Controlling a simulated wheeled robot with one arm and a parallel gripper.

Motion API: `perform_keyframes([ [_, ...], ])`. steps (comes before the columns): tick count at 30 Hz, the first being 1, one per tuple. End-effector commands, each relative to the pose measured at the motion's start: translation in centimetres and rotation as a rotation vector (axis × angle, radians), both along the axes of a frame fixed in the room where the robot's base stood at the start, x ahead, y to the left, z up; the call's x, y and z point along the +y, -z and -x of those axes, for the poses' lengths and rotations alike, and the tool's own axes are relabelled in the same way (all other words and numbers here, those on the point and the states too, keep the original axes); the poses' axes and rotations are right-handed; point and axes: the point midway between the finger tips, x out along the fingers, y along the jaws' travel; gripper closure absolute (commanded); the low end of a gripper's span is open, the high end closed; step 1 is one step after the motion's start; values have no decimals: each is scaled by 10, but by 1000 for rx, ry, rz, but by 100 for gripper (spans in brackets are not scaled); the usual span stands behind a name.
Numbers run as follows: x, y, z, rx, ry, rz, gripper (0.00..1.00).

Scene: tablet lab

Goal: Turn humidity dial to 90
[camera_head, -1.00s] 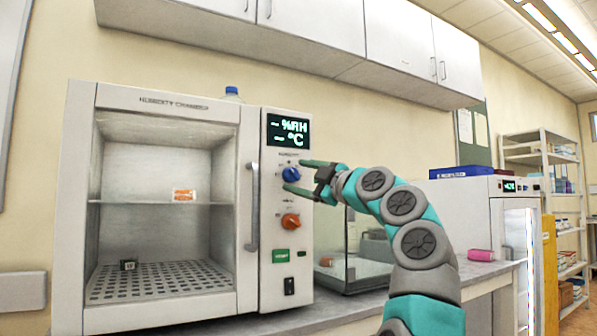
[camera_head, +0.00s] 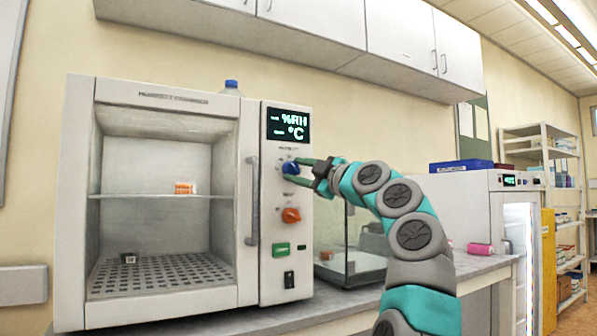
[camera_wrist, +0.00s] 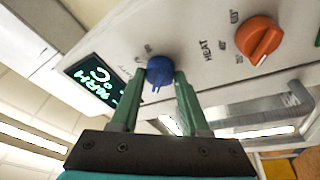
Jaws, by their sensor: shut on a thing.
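The humidity chamber (camera_head: 75,200) stands on the bench at left, with its control panel on its right side. The blue humidity dial (camera_head: 290,168) sits below the dark display (camera_head: 288,124), which reads dashes before %RH and °C. My gripper (camera_head: 298,167) is at the blue dial, its green fingers shut on it from either side. In the wrist view the blue dial (camera_wrist: 159,70) is between the two fingertips (camera_wrist: 160,78). The scale numbers around it are mostly hidden or too small to read.
An orange heat dial (camera_head: 291,215) is just below the blue one, with a green button (camera_head: 281,250) and a black switch (camera_head: 289,280) under it. The door handle (camera_head: 252,200) is close on the left. A glass case (camera_head: 350,255) stands right of the chamber.

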Motion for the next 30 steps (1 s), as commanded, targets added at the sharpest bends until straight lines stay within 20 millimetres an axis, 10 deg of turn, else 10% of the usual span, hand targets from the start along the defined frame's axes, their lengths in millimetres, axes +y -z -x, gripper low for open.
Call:
perform_keyframes([
  [30, 3, 3, 3, 216, -2, -321, 100],
])
